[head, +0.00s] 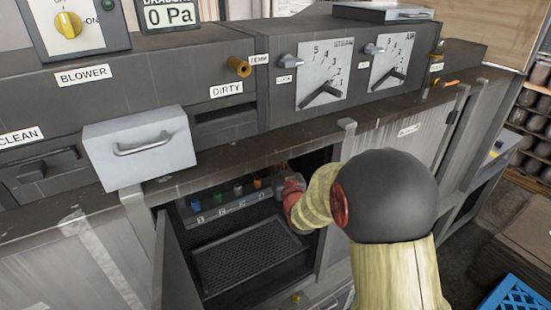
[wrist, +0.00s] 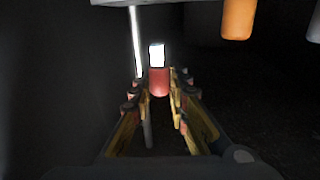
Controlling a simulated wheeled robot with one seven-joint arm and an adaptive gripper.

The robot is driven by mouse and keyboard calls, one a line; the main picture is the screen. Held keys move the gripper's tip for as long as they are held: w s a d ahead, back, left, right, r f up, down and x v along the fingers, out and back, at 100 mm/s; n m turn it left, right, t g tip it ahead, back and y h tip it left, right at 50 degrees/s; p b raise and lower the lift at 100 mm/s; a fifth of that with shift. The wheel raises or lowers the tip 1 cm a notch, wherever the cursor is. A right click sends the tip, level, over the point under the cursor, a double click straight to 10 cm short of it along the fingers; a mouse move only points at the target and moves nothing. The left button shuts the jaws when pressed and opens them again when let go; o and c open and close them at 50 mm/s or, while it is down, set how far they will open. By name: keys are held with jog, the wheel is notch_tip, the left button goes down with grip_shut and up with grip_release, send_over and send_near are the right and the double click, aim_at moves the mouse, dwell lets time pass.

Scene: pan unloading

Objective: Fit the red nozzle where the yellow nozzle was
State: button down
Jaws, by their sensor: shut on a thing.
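In the wrist view my gripper (wrist: 159,88) is shut on the red nozzle (wrist: 158,80), which stands between the two fingertips. A bright white patch sits directly above the red nozzle; I cannot tell whether they touch. In the head view my gripper (head: 290,186) reaches into the dark opening of the bench, at the right end of a rack (head: 225,209) of coloured nozzles. The red nozzle is hidden there. No yellow nozzle is clearly visible in the opening.
Blue (head: 239,190) and orange (head: 257,184) nozzles stand in the rack, left of my gripper. A mesh tray (head: 245,262) lies below. The orange nozzle also shows in the wrist view (wrist: 238,20), right of my fingers. The cabinet's right panel is close to my arm.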

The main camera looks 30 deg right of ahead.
jog(key=shift+f+b, duration=0.35)
jog(key=shift+f, duration=0.7)
jog(key=shift+f+b, duration=0.55)
jog(key=shift+b, duration=0.15)
jog(key=shift+b, duration=0.45)
jog(key=shift+f+b, duration=1.55)
jog(key=shift+b, duration=0.35)
dwell(1.2)
jog(key=c, duration=1.6)
grip_release()
jog(key=shift+c, duration=0.2)
jog(key=shift+s, duration=0.1)
